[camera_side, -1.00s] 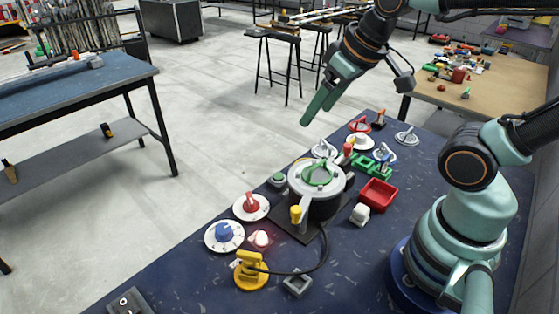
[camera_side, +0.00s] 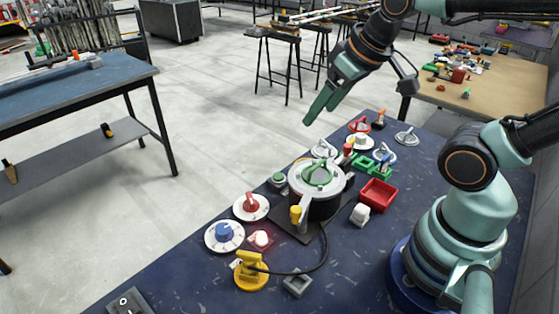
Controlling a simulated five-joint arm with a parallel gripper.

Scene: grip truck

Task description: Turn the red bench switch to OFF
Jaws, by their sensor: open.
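A red rotary switch (camera_side: 251,203) sits on a round white dial on the blue bench, left of the large grey round device. Another red knob (camera_side: 359,126) stands at the bench's far edge. The pictures do not settle which one is the bench switch, and their markings are too small to read. My gripper (camera_side: 309,120) is open and empty, pointing down and left. It is in the air, left of the far red knob in the picture and above and right of the red rotary switch, touching neither.
The grey round device (camera_side: 323,202) with a green top stands mid-bench. A blue knob (camera_side: 223,232) on a white dial, a lit red lamp (camera_side: 261,239) and a yellow lever (camera_side: 249,272) are near the red rotary switch. A red tray (camera_side: 378,194) lies to the right.

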